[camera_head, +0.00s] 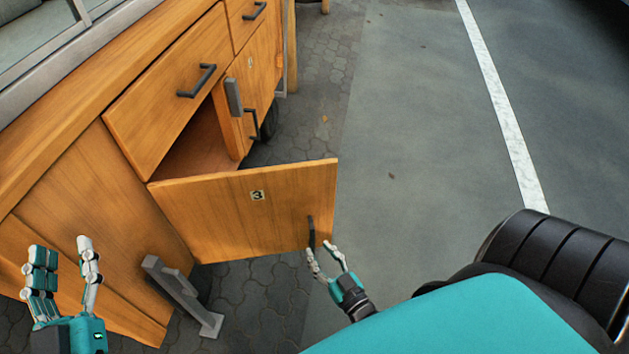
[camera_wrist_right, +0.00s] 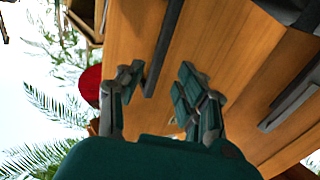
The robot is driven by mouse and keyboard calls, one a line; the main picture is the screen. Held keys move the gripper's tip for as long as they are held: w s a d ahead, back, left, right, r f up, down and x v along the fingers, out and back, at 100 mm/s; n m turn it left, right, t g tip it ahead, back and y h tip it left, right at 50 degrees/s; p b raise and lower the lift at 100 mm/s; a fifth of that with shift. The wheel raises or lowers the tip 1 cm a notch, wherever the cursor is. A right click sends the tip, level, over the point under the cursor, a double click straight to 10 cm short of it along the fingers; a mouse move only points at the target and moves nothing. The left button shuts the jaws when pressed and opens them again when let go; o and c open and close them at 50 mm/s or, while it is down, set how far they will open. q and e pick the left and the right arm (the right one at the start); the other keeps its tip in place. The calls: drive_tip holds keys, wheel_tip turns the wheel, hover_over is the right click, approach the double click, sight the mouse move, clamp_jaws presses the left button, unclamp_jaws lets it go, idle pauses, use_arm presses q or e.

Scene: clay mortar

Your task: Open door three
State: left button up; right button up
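Door three (camera_head: 230,205), a wooden panel marked 3, stands swung out from the cabinet, and part of the cabinet's inside (camera_head: 200,145) shows behind it. Its dark bar handle (camera_head: 311,231) is near the free edge. My right gripper (camera_head: 323,247) is at the lower end of this handle, fingers apart. In the right wrist view the open fingers (camera_wrist_right: 160,88) are on either side of the dark handle (camera_wrist_right: 167,40); I cannot tell whether they touch it. My left gripper (camera_head: 64,250) is open and empty at the lower left, away from the door.
A drawer front (camera_head: 170,95) with a dark handle is above the opening. Another door (camera_head: 258,75) with a handle is further along. A grey metal support leg (camera_head: 180,292) stands beneath the cabinet. The paved ground (camera_head: 430,130) to the right is clear.

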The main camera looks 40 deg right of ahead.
drive_tip(key=s, duration=0.8)
drive_tip(key=shift+a, duration=0.25)
